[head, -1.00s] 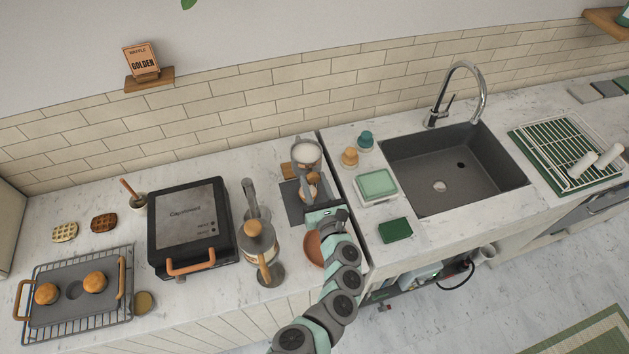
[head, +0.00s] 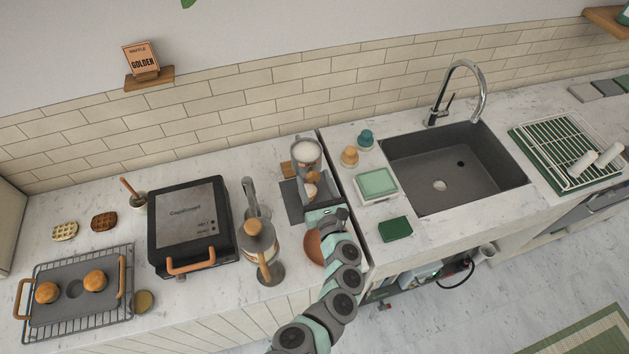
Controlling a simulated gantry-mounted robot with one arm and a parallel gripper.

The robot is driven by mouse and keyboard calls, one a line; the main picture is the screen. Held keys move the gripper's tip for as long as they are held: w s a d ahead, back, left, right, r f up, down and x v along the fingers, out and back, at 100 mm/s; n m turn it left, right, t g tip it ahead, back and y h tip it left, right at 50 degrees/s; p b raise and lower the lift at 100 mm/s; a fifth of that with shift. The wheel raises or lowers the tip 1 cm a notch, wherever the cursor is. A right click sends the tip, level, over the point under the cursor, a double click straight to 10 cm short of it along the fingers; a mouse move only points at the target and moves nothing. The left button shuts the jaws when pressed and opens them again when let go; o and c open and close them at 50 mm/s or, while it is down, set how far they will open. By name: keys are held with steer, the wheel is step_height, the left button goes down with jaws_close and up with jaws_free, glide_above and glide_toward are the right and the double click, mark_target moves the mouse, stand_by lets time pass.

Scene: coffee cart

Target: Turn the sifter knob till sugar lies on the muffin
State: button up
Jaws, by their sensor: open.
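The grey sifter (head: 307,152) stands at the back of the counter, left of the sink unit, with white sugar in its open top. Just below it are a small pale shape (head: 312,177) and a small orange-brown round piece (head: 311,190). At this size I cannot tell which is the knob and which the muffin, or whether sugar lies on the muffin. My gripper (head: 315,200) is open and reaches in from the front, right at the orange-brown piece. Its fingertips are small and partly hidden, so contact is unclear.
A dark mat (head: 291,203) lies under the sifter area, with a wooden block (head: 286,168) behind. A terracotta bowl (head: 313,246) sits beside my arm. A green sponge (head: 395,229) lies right.

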steer(key=shift+s, duration=0.15)
steer(key=b+v, duration=0.1)
steer(key=v, duration=0.9)
steer(key=shift+s+d, duration=0.15)
steer(key=shift+s, duration=0.1)
